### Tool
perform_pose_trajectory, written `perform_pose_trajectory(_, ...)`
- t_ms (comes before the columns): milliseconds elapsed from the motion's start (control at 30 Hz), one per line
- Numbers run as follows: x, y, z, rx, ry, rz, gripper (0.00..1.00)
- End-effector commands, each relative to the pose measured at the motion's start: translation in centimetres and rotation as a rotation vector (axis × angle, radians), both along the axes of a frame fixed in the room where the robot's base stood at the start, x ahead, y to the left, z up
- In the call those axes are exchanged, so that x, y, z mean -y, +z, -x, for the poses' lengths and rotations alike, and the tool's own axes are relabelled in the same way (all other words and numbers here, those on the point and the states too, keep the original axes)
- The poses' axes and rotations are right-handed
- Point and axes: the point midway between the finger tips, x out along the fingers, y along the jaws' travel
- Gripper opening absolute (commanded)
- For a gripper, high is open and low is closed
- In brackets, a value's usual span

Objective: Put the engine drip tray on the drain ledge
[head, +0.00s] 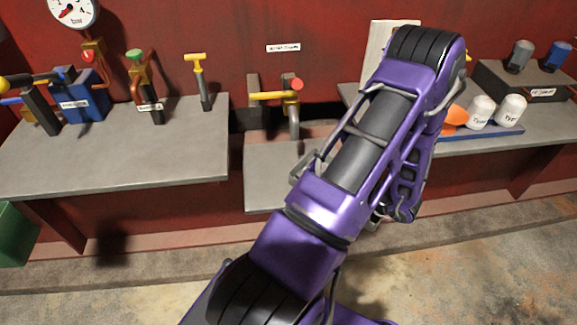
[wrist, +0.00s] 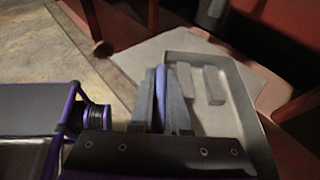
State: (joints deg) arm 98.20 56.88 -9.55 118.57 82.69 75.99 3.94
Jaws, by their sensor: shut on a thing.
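The engine drip tray (wrist: 248,112) is a shallow grey tray with raised walls and two small pale blocks inside. In the wrist view it lies to the right of my gripper (wrist: 162,85). My gripper is shut on the tray's near left side; the exact grip is partly hidden by the fingers. A flat light-grey surface, apparently the drain ledge (wrist: 138,58), shows beyond and below the tray; I cannot tell whether they touch. In the head view the low grey drain ledge (head: 262,188) is below the tap, and my arm hides its right part, the gripper and most or all of the tray.
A yellow-handled tap (head: 292,105) stands above the ledge against the red wall. The left bench (head: 120,160) holds valves and a blue block (head: 80,100). The right bench (head: 545,135) holds white canisters (head: 481,111) and an orange item (head: 455,117).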

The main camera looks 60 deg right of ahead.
Motion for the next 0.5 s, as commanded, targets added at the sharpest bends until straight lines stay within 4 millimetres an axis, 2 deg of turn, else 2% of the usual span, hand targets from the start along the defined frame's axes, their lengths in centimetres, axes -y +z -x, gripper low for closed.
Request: perform_pose_trajectory(500,1.5,0.1,-12.9,0.003,0.004,0.003,0.0)
